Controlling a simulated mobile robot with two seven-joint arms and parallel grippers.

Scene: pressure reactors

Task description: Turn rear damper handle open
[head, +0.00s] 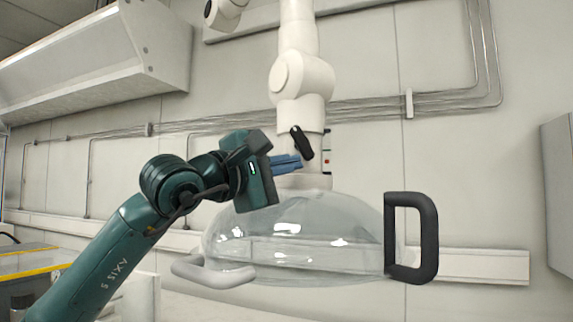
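The damper handle is a short black lever (302,143) on the white vertical duct, above the clear dome hood (300,240). It tilts, with its upper end to the left and its lower end to the right. My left gripper (300,163) comes in from the left. Its blue fingers lie close together and look shut, with nothing seen between them. The fingertips are just below and left of the lever's lower end. I cannot tell whether they touch it or are apart in depth. My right gripper is not in view.
The hood has a black grip (425,238) at the right and a grey grip (213,272) at the lower left. The jointed white duct (300,78) rises above. Pipes run along the wall behind. A grey cabinet (560,190) stands at the right edge.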

